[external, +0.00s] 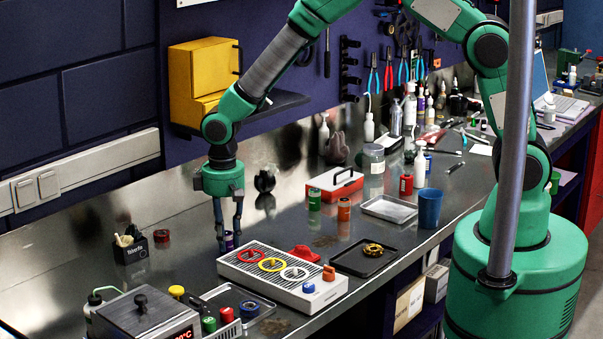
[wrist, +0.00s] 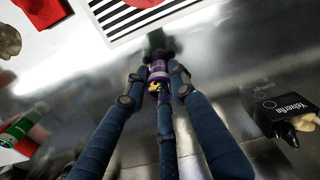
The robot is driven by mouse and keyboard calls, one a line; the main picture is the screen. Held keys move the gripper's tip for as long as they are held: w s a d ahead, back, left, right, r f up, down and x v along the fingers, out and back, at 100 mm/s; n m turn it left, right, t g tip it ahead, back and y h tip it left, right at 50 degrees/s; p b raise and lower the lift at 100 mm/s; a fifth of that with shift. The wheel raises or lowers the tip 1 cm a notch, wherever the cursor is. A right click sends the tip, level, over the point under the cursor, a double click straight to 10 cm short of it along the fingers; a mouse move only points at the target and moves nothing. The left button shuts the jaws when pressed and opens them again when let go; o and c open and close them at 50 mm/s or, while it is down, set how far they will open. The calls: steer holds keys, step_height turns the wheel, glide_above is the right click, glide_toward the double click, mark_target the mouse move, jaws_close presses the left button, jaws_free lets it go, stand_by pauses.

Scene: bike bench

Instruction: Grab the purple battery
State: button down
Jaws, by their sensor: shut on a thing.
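The purple battery (external: 229,237) shows between my fingertips in the external view, low over the metal bench, just left of the striped white box. In the wrist view the purple battery (wrist: 157,84) has a yellow mark and sits between the finger ends. My gripper (external: 229,243) points straight down, its fingers closed on the battery's sides; it also shows in the wrist view (wrist: 159,78). The fingers hide part of the battery. I cannot tell whether its base touches the bench.
The striped white box (external: 250,259) with coloured rings stands close to the right. Green (external: 314,199) and orange (external: 344,209) cylinders stand farther back. A grey heated box (external: 145,314) is in front.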

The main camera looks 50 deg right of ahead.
mark_target(226, 232)
steer(key=shift+r, duration=0.1)
steer(key=shift+r+p, duration=0.4)
steer(key=shift+r, duration=4.55)
